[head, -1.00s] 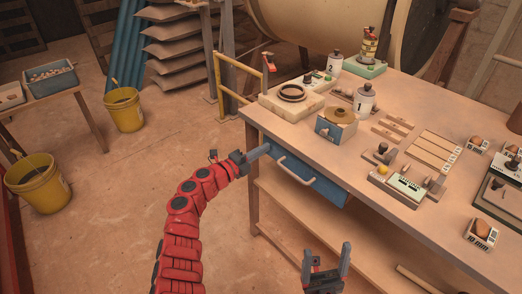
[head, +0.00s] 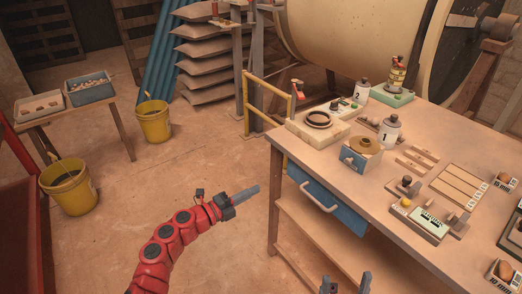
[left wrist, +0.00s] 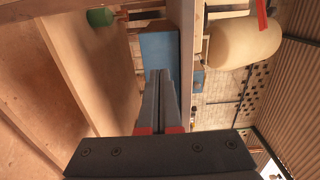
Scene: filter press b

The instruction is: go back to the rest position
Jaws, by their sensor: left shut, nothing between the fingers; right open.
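My left gripper (head: 246,194) is shut and empty. It hangs over the floor to the left of the workbench, apart from the blue drawer (head: 334,205) under the bench top. In the left wrist view its closed fingers (left wrist: 160,95) point toward a blue panel (left wrist: 158,52). My right gripper (head: 347,284) shows only by its fingertips at the bottom edge of the head view, spread open, in front of the bench's lower shelf.
The workbench (head: 400,215) stands at the right, with bottles, blocks and small devices on top. Yellow buckets (head: 153,122) and a small table (head: 62,112) stand at the left. A yellow rail (head: 252,105) is behind. The middle floor is clear.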

